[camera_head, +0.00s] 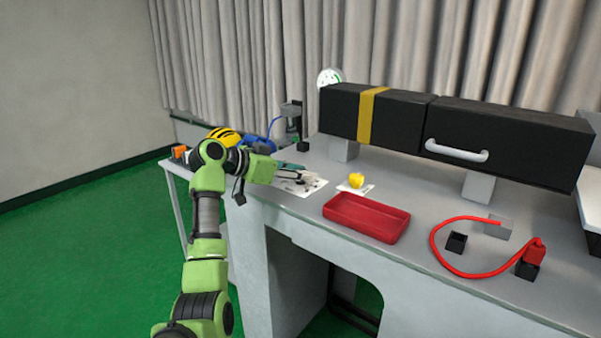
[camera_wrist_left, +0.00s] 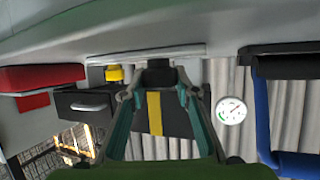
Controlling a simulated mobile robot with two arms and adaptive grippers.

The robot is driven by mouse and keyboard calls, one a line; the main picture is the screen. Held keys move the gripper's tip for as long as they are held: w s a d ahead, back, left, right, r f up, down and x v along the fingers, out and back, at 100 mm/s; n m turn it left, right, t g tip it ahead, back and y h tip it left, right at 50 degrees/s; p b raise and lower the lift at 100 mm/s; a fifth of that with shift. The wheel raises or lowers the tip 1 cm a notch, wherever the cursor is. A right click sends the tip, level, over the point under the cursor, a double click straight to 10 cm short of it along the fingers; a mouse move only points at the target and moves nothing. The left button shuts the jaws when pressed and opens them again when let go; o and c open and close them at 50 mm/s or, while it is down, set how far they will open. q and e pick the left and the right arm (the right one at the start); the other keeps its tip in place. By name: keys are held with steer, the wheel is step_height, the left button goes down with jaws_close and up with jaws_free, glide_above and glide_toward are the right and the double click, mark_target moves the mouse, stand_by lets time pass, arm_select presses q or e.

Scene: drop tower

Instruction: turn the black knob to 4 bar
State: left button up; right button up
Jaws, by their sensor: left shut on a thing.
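My left gripper (camera_head: 304,178) reaches from the left over a white sheet with dark marks (camera_head: 316,187) on the table. In the left wrist view, which shows the scene upside down, its two fingers (camera_wrist_left: 158,78) are closed around a black block-like piece, seemingly the black knob (camera_wrist_left: 158,66). In the head view the gripper mostly hides the knob. My right gripper is not in view.
A red tray (camera_head: 367,217) and a yellow object (camera_head: 356,180) lie to the right of the gripper. Black drawers (camera_head: 510,146) stand behind them. A red cable (camera_head: 434,246) loops at right. A yellow-black helmet (camera_head: 224,136) and blue object (camera_head: 256,143) are at left.

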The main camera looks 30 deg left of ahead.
arm_select(q)
steer(key=shift+y, duration=0.3)
steer(key=shift+n+y, duration=0.7)
steer(key=shift+d+r+n+t+y+p, duration=0.15)
steer(key=shift+n+t+y+p, duration=0.15)
steer(key=shift+n+y+p, duration=0.5)
steer(key=n+y+p, duration=0.2)
steer(key=y+p, duration=0.1)
steer(key=shift+r+n, duration=0.1)
steer(key=shift+n, duration=0.3)
steer(key=shift+n+y+p, duration=0.85)
steer(key=shift+n+y, duration=0.05)
steer(key=shift+y, duration=0.2)
steer(key=shift+f, duration=0.2)
